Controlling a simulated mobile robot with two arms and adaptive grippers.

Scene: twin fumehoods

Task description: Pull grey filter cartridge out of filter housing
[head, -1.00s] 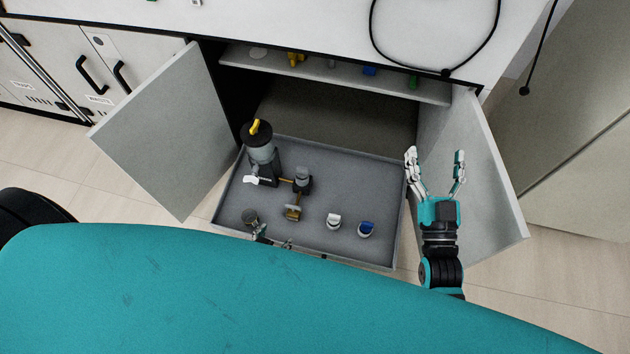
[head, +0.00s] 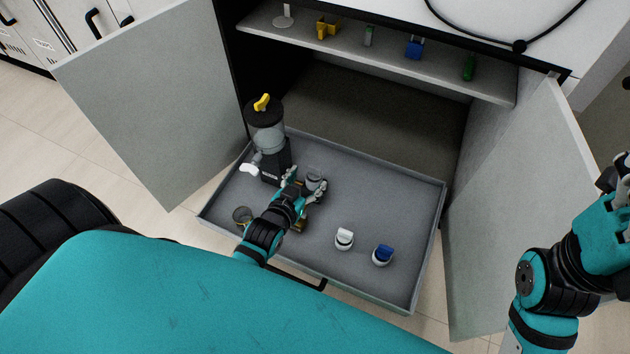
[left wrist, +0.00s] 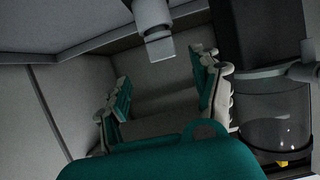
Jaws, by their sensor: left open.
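The grey filter cartridge (head: 315,174) appears as a light grey top in the head view, at the filter housing in the drawer tray. My left gripper (head: 306,183) is open there, its fingers reaching toward the cartridge. The arm and fingers hide most of the housing. In the left wrist view, a grey cylinder (left wrist: 155,28) with a paler end, likely the cartridge, lies beyond the open, empty left gripper (left wrist: 163,72). I cannot tell whether they touch. My right gripper (head: 622,178) is cut off at the right edge, so its fingers cannot be judged.
A black canister (head: 268,140) with a clear band and yellow knob stands left of the housing. White-topped (head: 344,238) and blue-topped (head: 382,254) pieces and a small round jar (head: 242,215) are in the tray (head: 405,205). Open doors (head: 150,95) flank it; a shelf (head: 385,55) hangs above.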

